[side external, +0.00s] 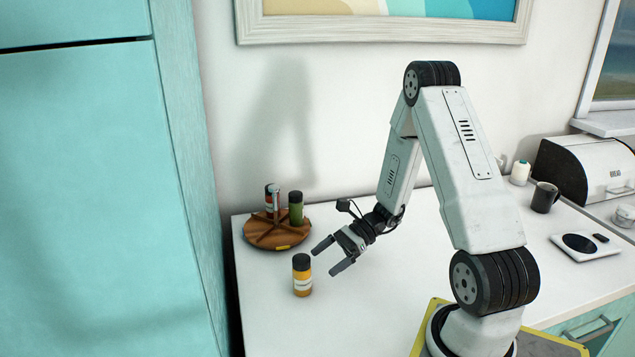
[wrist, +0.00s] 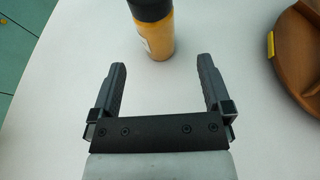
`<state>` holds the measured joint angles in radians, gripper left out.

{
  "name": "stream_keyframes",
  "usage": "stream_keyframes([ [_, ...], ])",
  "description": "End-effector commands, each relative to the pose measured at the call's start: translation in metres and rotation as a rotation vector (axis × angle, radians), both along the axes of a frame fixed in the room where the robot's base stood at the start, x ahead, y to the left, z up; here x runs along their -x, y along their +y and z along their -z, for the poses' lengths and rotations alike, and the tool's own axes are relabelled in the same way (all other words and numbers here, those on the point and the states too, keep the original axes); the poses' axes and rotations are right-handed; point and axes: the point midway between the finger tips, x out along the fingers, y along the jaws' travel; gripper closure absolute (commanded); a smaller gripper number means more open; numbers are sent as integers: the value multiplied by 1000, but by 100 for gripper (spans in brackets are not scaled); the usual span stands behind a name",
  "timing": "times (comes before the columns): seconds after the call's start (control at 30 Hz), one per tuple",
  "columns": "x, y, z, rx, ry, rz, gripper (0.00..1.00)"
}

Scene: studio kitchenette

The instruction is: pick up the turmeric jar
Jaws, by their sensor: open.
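The turmeric jar (side external: 303,277) has a yellow-orange body, a pale label and a black lid. It stands upright on the white counter, in front of the wooden rack. My gripper (side external: 328,257) is open and empty, just to the right of the jar and apart from it. In the wrist view the jar (wrist: 154,28) shows at the top, beyond the fingertips and roughly between their lines. There my gripper (wrist: 163,72) has its two fingers spread wide with bare counter between them. The top of the jar is cut off by the wrist view's edge.
A round wooden rack (side external: 262,238) holds a green jar (side external: 296,208) and a red-and-white jar (side external: 272,199) behind the turmeric jar. A teal cabinet (side external: 100,200) borders the counter (side external: 365,310) on the left. A black mug (side external: 544,197) and bread box (side external: 592,165) are far right.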

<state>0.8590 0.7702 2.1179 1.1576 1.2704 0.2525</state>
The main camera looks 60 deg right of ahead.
Motion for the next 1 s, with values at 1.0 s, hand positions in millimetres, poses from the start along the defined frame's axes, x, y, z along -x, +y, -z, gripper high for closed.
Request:
stream_keyframes([
  [1.0, -27, 54, 28, -1, 2, -3, 0],
])
